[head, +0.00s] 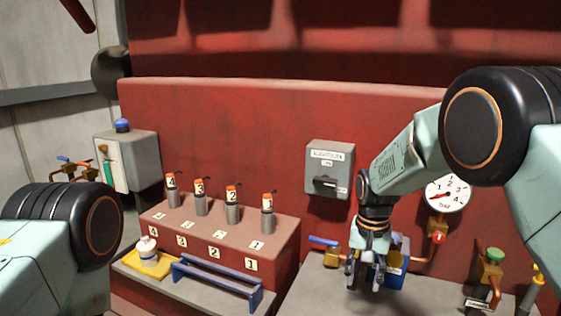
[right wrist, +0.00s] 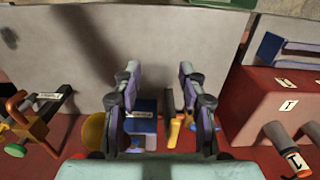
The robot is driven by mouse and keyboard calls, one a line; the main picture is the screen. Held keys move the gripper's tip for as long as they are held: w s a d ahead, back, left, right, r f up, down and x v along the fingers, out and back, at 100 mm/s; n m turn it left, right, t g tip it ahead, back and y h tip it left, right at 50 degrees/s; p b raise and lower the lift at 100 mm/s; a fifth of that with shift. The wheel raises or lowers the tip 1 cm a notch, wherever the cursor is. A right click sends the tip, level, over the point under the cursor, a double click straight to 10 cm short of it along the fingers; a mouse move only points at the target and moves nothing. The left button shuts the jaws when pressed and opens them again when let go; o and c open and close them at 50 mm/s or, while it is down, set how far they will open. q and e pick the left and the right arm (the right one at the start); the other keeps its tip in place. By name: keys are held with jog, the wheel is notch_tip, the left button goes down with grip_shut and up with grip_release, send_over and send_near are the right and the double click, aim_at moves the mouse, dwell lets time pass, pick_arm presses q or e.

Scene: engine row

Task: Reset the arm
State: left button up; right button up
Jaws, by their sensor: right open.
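My right arm comes in from the right in the head view, bent down at the wrist. My right gripper (head: 366,276) points down over the grey ledge, in front of a small blue box with a label (head: 394,274). In the right wrist view the two fingers of the right gripper (right wrist: 161,82) stand well apart, with nothing held between them. The blue box (right wrist: 141,122) shows beyond and between the fingers there; I cannot tell whether they touch it. Of my left arm only a link shows at the left edge of the head view; its gripper is out of view.
A red stepped block (head: 219,238) holds several numbered grey cylinders. In front are a blue rail (head: 216,283) and a white bottle (head: 147,250) on a yellow tray. A grey switch box (head: 329,168), a gauge (head: 447,194) and a green-capped valve (head: 492,268) stand near the right arm.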

jog(key=s+d+f+n+b, duration=0.1)
jog(key=s+f+b, duration=0.2)
jog(key=s+f, duration=0.45)
jog(key=s+d+f+b, duration=0.2)
jog(key=s+f+b, duration=0.15)
jog(key=f, duration=0.75)
jog(key=s+d+f+n+b, duration=0.1)
jog(key=s+f+b, duration=0.1)
jog(key=s+f, duration=0.6)
jog(key=s+f+n+b, duration=0.1)
jog(key=s+f+b, duration=0.3)
jog(key=s, duration=0.6)
jog(key=s+f+n+b, duration=0.1)
jog(key=s+f+b, duration=0.3)
jog(key=s+f, duration=0.3)
jog(key=s+d, duration=0.1)
jog(key=s, duration=0.2)
jog(key=shift+s, duration=0.35)
